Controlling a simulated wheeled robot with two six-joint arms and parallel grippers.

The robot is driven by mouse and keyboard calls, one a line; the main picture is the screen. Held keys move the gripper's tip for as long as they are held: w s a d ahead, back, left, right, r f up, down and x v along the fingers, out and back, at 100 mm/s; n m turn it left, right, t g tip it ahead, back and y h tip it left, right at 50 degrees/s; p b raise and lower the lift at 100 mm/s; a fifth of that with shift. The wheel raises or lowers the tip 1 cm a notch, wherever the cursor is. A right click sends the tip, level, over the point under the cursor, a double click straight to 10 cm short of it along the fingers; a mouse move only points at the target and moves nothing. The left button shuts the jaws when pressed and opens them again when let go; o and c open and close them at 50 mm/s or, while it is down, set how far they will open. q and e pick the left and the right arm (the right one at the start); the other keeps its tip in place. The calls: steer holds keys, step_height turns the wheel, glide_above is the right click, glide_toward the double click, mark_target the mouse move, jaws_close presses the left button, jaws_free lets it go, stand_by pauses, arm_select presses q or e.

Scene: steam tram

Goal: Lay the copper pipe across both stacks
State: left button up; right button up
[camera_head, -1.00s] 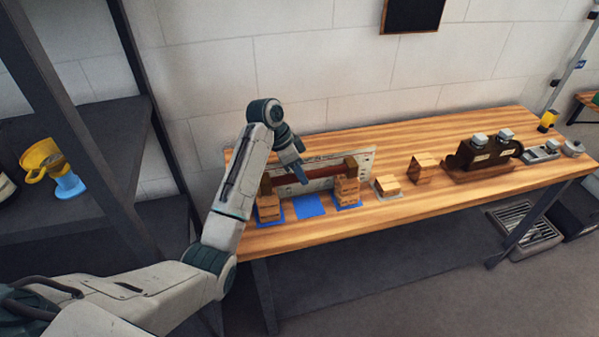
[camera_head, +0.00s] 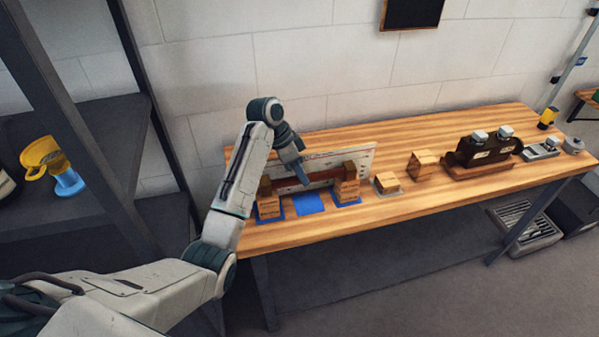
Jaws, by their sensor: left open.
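My left gripper (camera_head: 303,180) is open, pointing down in the gap, in front of part of the pipe. My right gripper is out of view.
A pale printed board (camera_head: 358,156) stands behind the stacks. A bare blue patch (camera_head: 308,204) lies between them. To the right are small wooden blocks (camera_head: 387,182) and (camera_head: 422,164), then a dark engine-like model (camera_head: 485,150). The table's front right is clear.

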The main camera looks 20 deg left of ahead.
arm_select(q)
steer(key=v, duration=0.3)
steer(key=shift+r, duration=0.2)
steer(key=p+v, duration=0.8)
steer(key=v, duration=0.1)
steer(key=shift+p, duration=0.35)
